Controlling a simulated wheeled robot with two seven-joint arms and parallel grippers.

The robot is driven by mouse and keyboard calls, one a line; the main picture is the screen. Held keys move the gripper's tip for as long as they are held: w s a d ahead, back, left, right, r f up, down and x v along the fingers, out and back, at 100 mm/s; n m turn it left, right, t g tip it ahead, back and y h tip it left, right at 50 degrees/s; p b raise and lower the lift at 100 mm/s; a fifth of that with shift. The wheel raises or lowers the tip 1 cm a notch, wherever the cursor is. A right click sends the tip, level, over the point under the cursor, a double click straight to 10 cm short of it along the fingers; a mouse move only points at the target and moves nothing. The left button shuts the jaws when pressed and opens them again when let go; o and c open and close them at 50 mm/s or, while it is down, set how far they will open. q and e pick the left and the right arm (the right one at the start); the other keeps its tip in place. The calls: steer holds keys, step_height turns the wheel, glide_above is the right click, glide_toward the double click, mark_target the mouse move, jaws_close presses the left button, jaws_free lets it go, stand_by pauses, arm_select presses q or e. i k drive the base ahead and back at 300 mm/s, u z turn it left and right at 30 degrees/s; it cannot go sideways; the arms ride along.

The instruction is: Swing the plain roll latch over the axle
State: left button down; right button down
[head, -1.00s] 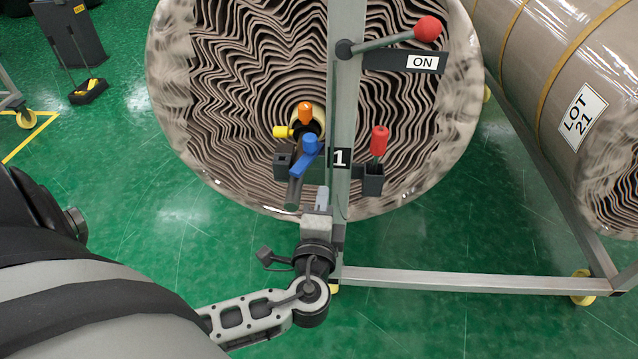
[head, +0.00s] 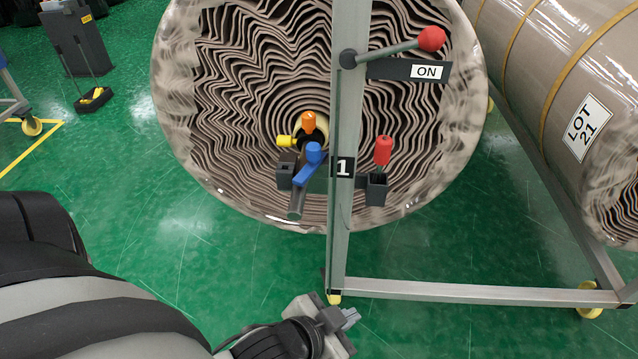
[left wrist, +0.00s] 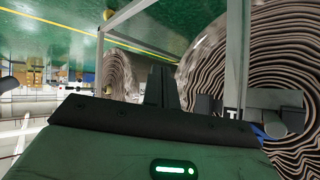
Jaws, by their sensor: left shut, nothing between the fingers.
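The plain roll (head: 240,60) stands end-on in the middle of the head view, its wavy brown layers facing me. A blue-handled lever (head: 314,153), probably the latch, sits at a dark bracket in front of the roll's core. A grey round bar (head: 296,205), probably the axle end, sticks out just below it. I cannot tell whether the lever lies over the bar or beside it. My left gripper (head: 346,318) is shut and empty, low in front of the stand and well apart from the lever. Its dark fingers (left wrist: 163,86) show in the left wrist view. My right gripper is out of view.
A steel post (head: 345,230) marked 1 rises in front of the roll, with a red-knobbed lever (head: 431,39) by an ON sign. Orange (head: 308,122), yellow (head: 286,141) and red (head: 383,150) handles sit nearby. A roll labelled LOT 21 (head: 560,90) lies right.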

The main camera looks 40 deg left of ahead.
mark_target(316, 157)
steer(key=u, duration=0.55)
steer(key=k, duration=1.3)
steer(key=u, duration=0.95)
steer(key=i, duration=1.4)
steer(key=z, duration=0.5)
